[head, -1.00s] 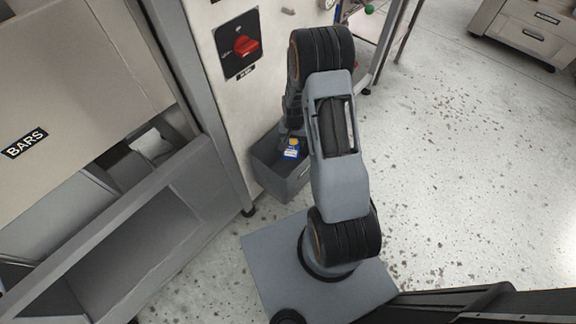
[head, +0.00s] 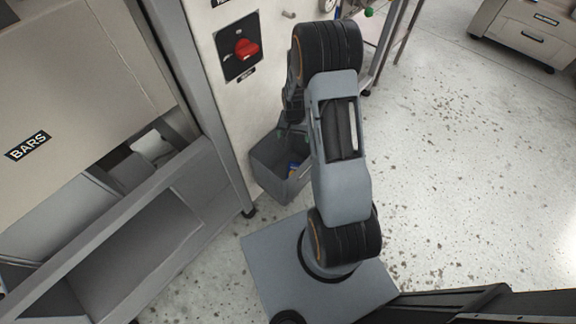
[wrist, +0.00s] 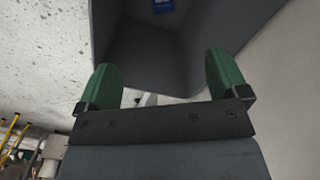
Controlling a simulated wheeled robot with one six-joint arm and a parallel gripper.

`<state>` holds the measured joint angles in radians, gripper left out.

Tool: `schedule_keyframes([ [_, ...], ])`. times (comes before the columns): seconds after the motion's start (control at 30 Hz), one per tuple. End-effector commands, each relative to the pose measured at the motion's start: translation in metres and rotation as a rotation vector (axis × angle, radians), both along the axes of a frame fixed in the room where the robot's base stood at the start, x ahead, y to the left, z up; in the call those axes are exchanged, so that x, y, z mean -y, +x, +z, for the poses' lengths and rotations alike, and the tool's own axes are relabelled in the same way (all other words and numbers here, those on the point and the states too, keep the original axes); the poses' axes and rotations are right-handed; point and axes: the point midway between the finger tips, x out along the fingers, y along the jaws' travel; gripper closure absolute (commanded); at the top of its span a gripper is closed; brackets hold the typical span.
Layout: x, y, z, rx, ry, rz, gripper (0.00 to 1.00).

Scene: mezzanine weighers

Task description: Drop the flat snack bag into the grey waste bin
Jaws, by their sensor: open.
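The flat snack bag (head: 293,167) shows as a small blue patch inside the grey waste bin (head: 268,176), partly hidden by the bin wall and my arm. In the wrist view a blue piece of the bag (wrist: 163,5) is at the top edge, inside the bin (wrist: 140,72). My gripper (wrist: 163,62) has its two green fingers wide apart, with nothing between them. It is over or close to the bin; the exact height is hard to tell. In the head view my arm hides most of the gripper.
A beige cabinet with a red rotary switch (head: 246,49) stands directly behind the bin. A grey-framed machine labelled BARS (head: 28,146) is at the left. Speckled floor (head: 455,170) is clear on the right. A beige drawer unit (head: 525,30) stands far right.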

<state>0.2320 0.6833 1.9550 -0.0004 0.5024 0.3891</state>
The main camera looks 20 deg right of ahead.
Motion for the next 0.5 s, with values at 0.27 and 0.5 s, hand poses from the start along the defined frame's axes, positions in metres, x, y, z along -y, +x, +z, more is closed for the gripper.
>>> schedule_keyframes([
  [0.27, 0.0, 0.0, 0.059, 0.002, 0.0, 0.0, 0.07],
  [0.5, 0.0, 0.0, 0.089, 0.0, 0.0, 0.0, 0.07],
])
